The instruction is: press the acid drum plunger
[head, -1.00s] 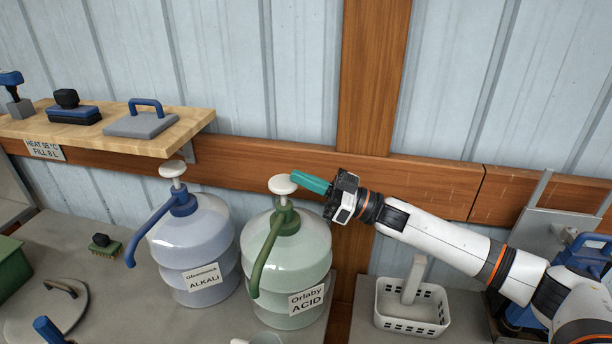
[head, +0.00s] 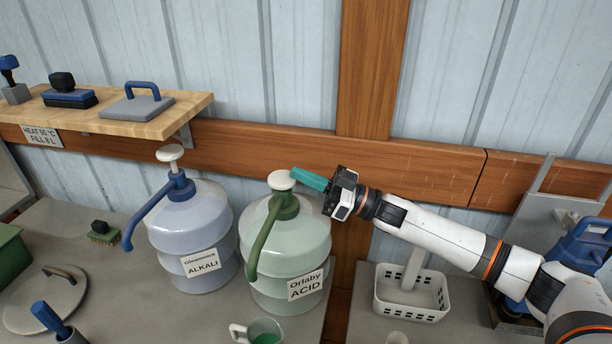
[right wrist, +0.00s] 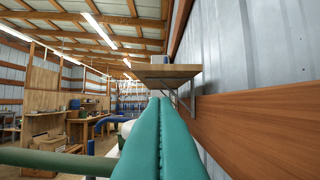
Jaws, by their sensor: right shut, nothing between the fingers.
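The acid drum (head: 290,250) is a pale green ribbed bottle labelled "Orlaby ACID", with a dark green spout (head: 262,238) and collar. Its white plunger cap (head: 279,181) sits low, close above the collar. My right gripper (head: 294,172) has teal fingers, shut and empty, reaching in from the right with their tips at the top of the cap, apparently touching it. In the right wrist view the shut fingers (right wrist: 160,140) fill the lower middle and hide most of the drum. A mug (head: 262,333) with green liquid stands below the spout, partly cut off. My left gripper is not in view.
The blue-tinted alkali drum (head: 192,235) stands left, its plunger (head: 170,154) raised. A wooden shelf (head: 190,112) with tools is above left. A white basket (head: 410,302) stands right. A timber rail (head: 430,170) runs close behind my right gripper.

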